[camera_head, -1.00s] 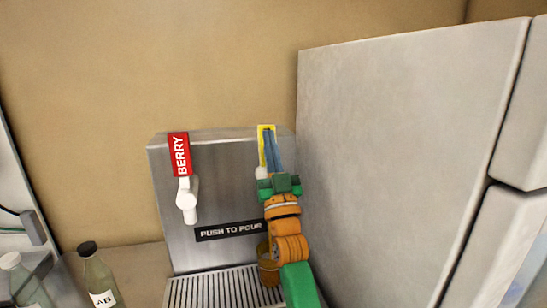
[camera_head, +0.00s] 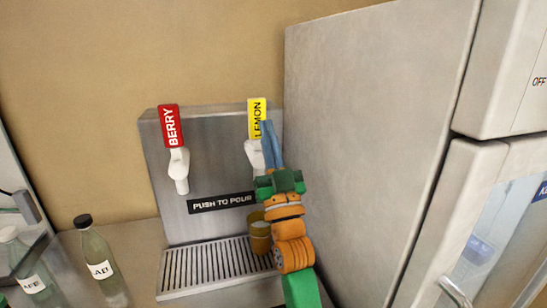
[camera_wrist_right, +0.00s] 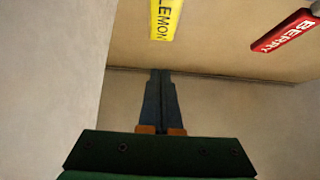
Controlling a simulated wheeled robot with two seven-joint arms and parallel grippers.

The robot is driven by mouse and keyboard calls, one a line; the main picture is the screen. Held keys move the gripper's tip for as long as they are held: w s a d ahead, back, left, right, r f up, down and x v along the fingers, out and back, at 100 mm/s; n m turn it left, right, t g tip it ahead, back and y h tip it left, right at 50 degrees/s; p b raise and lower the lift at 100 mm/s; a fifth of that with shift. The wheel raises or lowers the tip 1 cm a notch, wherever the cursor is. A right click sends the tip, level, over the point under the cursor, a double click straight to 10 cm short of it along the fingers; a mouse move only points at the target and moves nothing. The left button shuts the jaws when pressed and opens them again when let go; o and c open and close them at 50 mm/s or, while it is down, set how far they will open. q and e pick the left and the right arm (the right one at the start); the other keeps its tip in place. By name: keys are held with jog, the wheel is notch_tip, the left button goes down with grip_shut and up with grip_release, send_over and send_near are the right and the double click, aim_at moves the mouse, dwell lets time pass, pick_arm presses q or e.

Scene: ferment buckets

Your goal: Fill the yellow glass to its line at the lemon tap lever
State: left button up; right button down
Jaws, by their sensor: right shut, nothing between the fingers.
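The yellow lemon tap lever (camera_head: 256,117) stands at the right of the dispenser, above a white spout (camera_head: 254,152). It also shows at the top of the right wrist view (camera_wrist_right: 166,18). My right gripper (camera_head: 267,127) is shut and empty, its blue fingers just in front of the lever's lower right part; I cannot tell whether they touch it. In the right wrist view the fingertips (camera_wrist_right: 160,74) are together, apart from the lever in the picture. The amber-yellow glass (camera_head: 259,240) stands upright on the drip tray under the lemon spout, partly hidden by my arm. A paler area shows inside; its line is not discernible. My left gripper is out of view.
The red berry lever (camera_head: 169,126) is on the left of the dispenser (camera_head: 215,165). The slotted drip tray (camera_head: 205,268) is bare on its left. A tall grey fridge (camera_head: 375,130) stands close on the right. Labelled bottles (camera_head: 98,262) stand at left.

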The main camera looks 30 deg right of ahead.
jog(key=s, duration=0.1)
jog(key=s+f, duration=0.1)
jog(key=s, duration=0.1)
jog(key=shift+a+f+b, duration=0.2)
jog(key=shift+a+b, duration=0.15)
jog(key=shift+b, duration=0.05)
jog(key=shift+s, duration=0.15)
